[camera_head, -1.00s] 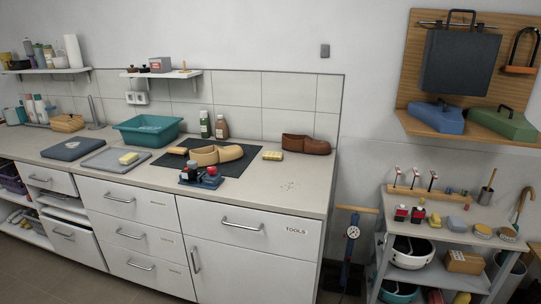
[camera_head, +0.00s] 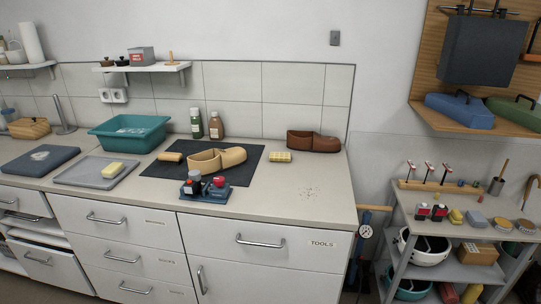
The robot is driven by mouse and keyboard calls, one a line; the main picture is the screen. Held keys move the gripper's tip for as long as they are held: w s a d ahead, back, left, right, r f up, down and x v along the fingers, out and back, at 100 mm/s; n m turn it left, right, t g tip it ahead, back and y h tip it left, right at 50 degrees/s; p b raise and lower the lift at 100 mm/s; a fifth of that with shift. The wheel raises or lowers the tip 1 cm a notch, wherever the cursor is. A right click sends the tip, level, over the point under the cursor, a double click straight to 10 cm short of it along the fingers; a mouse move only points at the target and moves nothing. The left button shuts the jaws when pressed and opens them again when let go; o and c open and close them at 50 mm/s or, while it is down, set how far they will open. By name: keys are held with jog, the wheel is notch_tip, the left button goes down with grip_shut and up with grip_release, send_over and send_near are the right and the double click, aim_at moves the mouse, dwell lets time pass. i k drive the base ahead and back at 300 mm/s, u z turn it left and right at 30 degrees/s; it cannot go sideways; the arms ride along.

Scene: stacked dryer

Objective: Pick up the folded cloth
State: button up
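A small yellow-and-white checked item that looks like the folded cloth (camera_head: 280,157) lies on the counter (camera_head: 275,195). It is just right of the dark mat (camera_head: 165,171) and left of a brown shoe (camera_head: 314,142). A tan shoe (camera_head: 217,159) sits on the mat. My gripper is not in view.
A blue tool with a red knob (camera_head: 204,188) stands at the counter's front edge. A teal basin (camera_head: 130,133), a grey tray (camera_head: 88,171) and two bottles (camera_head: 215,126) are further left. The counter's right front is mostly clear. A cart (camera_head: 455,233) stands at the right.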

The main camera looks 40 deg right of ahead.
aim_at(285, 157)
jog(key=u, duration=0.2)
jog(key=i, duration=0.85)
jog(key=u, duration=0.45)
